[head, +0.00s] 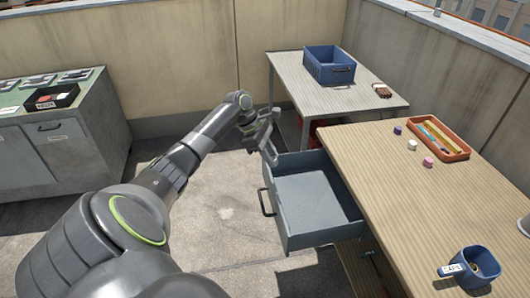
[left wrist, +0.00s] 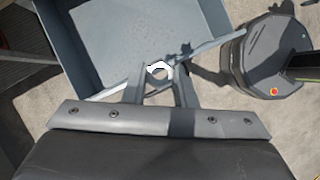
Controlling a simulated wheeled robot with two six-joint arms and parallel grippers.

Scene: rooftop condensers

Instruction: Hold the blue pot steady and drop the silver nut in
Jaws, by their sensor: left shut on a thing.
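The blue pot (head: 483,262) stands upright at the front right of the wooden workbench, with a pale label on its left side. My left gripper (head: 268,130) is above the left edge of the open drawer, well away from the pot. In the left wrist view my left gripper (left wrist: 160,84) is shut on the silver nut (left wrist: 160,69), a bright ring between its fingertips. The nut cannot be made out in the head view.
An open grey drawer (head: 308,198) sticks out left of the workbench (head: 400,180). An orange tray (head: 440,138) and small coloured pieces lie on the bench. A blue crate (head: 329,66) stands on the back table. A cabinet (head: 50,145) stands at the left.

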